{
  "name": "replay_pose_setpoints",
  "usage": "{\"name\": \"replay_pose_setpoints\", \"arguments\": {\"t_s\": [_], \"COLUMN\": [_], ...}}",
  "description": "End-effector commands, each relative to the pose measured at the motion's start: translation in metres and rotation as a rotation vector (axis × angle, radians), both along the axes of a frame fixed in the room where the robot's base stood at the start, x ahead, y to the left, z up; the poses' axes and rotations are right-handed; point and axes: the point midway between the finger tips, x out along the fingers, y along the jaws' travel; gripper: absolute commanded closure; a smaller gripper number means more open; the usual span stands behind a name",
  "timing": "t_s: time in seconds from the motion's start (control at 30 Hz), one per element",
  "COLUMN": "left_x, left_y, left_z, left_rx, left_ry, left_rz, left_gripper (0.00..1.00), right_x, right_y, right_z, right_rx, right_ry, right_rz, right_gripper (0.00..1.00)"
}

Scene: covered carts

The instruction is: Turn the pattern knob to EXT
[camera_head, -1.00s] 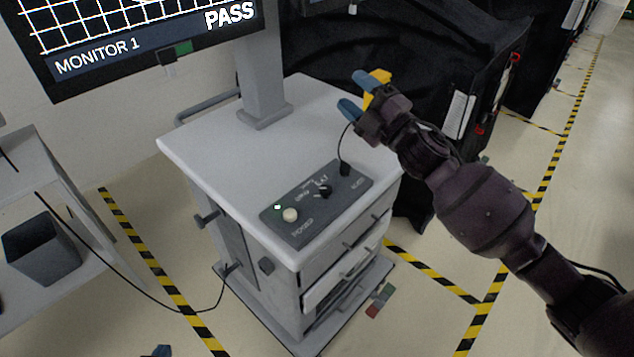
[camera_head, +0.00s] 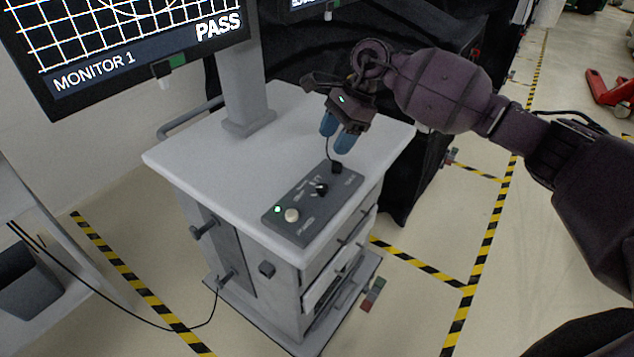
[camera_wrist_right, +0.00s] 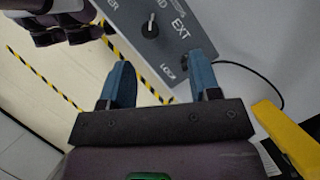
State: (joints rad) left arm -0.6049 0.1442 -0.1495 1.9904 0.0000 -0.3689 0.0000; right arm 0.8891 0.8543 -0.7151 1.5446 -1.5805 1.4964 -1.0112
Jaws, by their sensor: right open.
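The pattern knob (camera_head: 320,188) is a small black knob on the grey control panel (camera_head: 300,226) on the cart top. In the right wrist view, the knob (camera_wrist_right: 150,27) has a white pointer line that points roughly up the picture. The EXT label (camera_wrist_right: 180,28) is to its right, off the line of the pointer. My right gripper (camera_head: 336,142) hangs above the panel's far end, blue fingers down, open and empty, apart from the knob. Its fingers (camera_wrist_right: 160,85) are spread in the wrist view.
The panel also has a cream button (camera_head: 291,215), a green light (camera_head: 277,209) and a black plug with a cable (camera_head: 336,167). The monitor post (camera_head: 246,85) stands behind on the white cart top (camera_head: 205,160). A dark covered cart (camera_head: 425,180) is at right.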

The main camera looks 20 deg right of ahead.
Motion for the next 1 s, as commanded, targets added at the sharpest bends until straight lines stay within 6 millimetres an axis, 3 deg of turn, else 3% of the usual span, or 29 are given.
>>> {"name": "replay_pose_setpoints", "arguments": {"t_s": [0.13,0.37,0.8,1.0], "left_x": [0.001,0.004,0.005,0.004], "left_y": [0.000,-0.002,-0.002,-0.001], "left_z": [0.000,0.004,0.016,0.017], "left_rx": [-0.001,-0.003,-0.002,-0.003], "left_ry": [-0.002,-0.007,-0.012,-0.010], "left_rz": [-0.001,-0.001,-0.002,-0.001], "left_gripper": [1.00,1.00,1.00,1.00], "right_x": [-0.009,-0.011,-0.019,-0.020], "right_y": [-0.010,-0.004,0.022,0.029], "right_z": [-0.004,-0.015,-0.080,-0.098], "right_rx": [-0.061,-0.055,-0.054,-0.053], "right_ry": [0.016,0.009,0.009,0.007], "right_rz": [0.106,0.130,0.129,0.127], "right_gripper": [0.43,0.43,0.43,0.43]}}
